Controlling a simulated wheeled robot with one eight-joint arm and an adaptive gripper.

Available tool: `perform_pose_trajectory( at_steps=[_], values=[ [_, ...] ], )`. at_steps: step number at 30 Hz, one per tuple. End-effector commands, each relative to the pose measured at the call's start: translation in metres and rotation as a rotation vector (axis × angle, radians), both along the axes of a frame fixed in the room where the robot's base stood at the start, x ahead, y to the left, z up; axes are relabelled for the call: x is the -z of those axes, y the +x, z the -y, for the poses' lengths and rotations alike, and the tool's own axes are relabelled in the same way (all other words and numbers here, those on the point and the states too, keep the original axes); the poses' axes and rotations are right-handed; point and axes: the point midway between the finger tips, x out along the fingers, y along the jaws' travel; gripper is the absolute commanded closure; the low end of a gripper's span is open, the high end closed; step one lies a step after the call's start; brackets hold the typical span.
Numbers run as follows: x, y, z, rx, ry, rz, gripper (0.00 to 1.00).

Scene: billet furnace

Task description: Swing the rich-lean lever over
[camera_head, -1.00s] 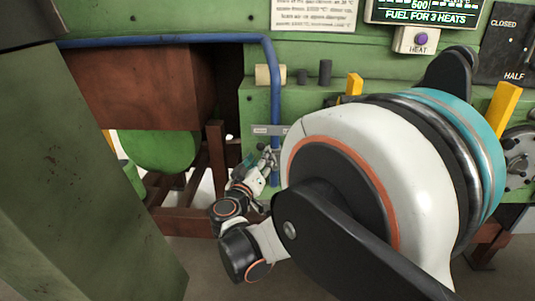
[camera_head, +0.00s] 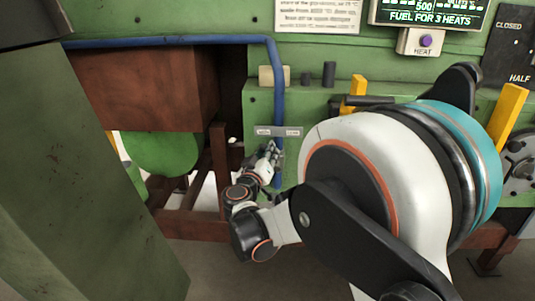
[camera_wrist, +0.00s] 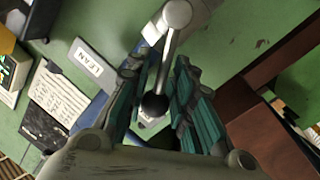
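The rich-lean lever (camera_wrist: 168,55) shows in the wrist view as a silver rod running from a round hub at the top down to a black ball knob (camera_wrist: 155,104). My gripper (camera_wrist: 156,82) has its teal-padded fingers on both sides of the knob and lower rod. The fingers look apart, with a narrow gap beside the knob; firm contact is not visible. A pale LEAN label (camera_wrist: 92,65) lies left of the lever. In the head view, my gripper (camera_head: 269,158) is just below the small label plate (camera_head: 278,131); the lever is mostly hidden there.
A blue pipe (camera_head: 278,90) runs down the green panel right behind my gripper. A brown box (camera_head: 145,88) and frame stand left. Yellow handles (camera_head: 508,113) and the HEAT button (camera_head: 427,41) are right. My arm hides much of the lower panel.

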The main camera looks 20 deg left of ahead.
Motion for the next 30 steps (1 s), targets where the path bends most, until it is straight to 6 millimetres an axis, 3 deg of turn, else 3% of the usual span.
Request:
perform_pose_trajectory(
  at_steps=[5, 16, 26, 27, 30],
  values=[
    [-0.001, 0.0, 0.001, 0.0, 0.021, -0.005, 1.0],
    [-0.008, 0.005, 0.023, 0.002, 0.364, -0.087, 1.0],
    [-0.007, 0.005, 0.024, 0.003, 0.39, -0.094, 1.0],
    [-0.007, 0.005, 0.024, 0.003, 0.389, -0.094, 0.73],
    [-0.007, 0.005, 0.024, 0.002, 0.389, -0.093, 0.56]
  ],
)
